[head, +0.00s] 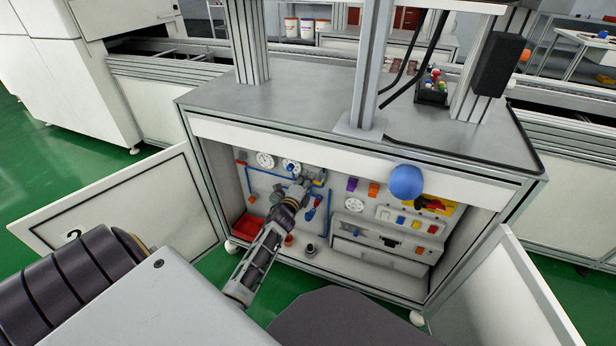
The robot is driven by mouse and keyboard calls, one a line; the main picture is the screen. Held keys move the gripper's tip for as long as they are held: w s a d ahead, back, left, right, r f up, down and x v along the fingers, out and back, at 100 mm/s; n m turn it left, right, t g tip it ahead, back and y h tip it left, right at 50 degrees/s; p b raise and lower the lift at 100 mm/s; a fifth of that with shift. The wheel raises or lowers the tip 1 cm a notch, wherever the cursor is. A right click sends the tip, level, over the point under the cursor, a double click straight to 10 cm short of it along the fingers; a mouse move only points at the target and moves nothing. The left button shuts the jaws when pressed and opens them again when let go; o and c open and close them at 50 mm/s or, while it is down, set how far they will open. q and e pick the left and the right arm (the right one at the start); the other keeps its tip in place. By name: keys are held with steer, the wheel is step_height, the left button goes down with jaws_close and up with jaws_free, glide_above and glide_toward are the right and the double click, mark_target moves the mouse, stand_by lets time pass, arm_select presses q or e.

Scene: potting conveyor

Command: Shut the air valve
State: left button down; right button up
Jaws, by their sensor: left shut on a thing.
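The open cabinet (215,190) under the grey worktop holds a back panel with blue air pipes (262,171), round gauges and small fittings. My left gripper (300,188) reaches into the cabinet at the blue pipework, just below and right of the gauges. It is shut on a part there, apparently the air valve's handle, which the fingers mostly hide. I cannot tell how far the valve is turned. A small blue and red fitting (311,213) shows just below right of the fingers. My right gripper is not in view.
The left door (120,205) and right door (500,290) stand open. A blue ball (406,182) shows before the cabinet's upper edge. A red tray (247,226) lies at the cabinet's lower left. A yellow and red switch (438,205) is at right.

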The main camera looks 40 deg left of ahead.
arm_select(q)
steer(key=shift+f+n, duration=0.4)
steer(key=shift+n, duration=0.5)
steer(key=shift+f+n, duration=0.15)
steer(key=shift+n, duration=0.15)
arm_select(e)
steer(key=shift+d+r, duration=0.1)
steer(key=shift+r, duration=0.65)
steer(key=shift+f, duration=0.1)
arm_select(q)
steer(key=c, duration=1.5)
jaws_free()
steer(key=shift+o, duration=0.2)
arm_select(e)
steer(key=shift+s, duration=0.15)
arm_select(q)
steer(key=shift+s, duration=0.1)
steer(key=v, duration=1.1)
steer(key=shift+s, duration=0.4)
